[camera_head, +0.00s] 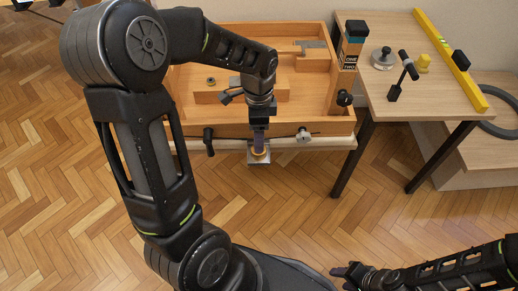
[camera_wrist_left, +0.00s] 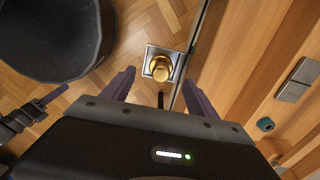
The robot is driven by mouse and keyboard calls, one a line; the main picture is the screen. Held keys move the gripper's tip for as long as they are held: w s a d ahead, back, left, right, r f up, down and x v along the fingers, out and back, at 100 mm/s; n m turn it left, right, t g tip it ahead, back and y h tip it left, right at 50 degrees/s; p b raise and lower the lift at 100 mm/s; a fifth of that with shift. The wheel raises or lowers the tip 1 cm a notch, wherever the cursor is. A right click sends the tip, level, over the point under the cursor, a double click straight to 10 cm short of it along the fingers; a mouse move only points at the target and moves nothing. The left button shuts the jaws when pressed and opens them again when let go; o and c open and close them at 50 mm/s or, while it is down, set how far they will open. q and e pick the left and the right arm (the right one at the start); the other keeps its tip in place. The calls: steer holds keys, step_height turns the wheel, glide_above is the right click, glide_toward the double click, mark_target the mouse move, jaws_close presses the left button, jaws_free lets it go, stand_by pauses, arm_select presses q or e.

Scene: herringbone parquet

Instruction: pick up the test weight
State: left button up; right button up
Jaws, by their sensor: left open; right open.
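A brass knobbed weight (camera_wrist_left: 161,67) sits on a square silver plate (camera_wrist_left: 151,54) at the bench's front edge; I take it as the test weight. In the head view the plate (camera_head: 251,159) shows below my left gripper (camera_head: 260,148), which partly hides the brass piece. In the left wrist view my left gripper (camera_wrist_left: 158,84) is open, its fingers spread either side of the line to the weight. The fingers look empty, and I cannot tell how close they are. My right gripper (camera_head: 348,273) is low at the right, away from the bench.
The wooden tray-like bench (camera_head: 202,128) has a front rail with dark and silver knobs. Open parquet lies in front.

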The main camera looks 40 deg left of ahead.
mark_target(256, 156)
arm_select(q)
steer(key=shift+f, duration=0.55)
steer(key=shift+f, duration=0.1)
step_height(256, 156, down, 5)
steer(key=shift+w+b, duration=0.15)
steer(key=shift+b, duration=0.8)
steer(key=shift+c, duration=0.3)
jaws_close()
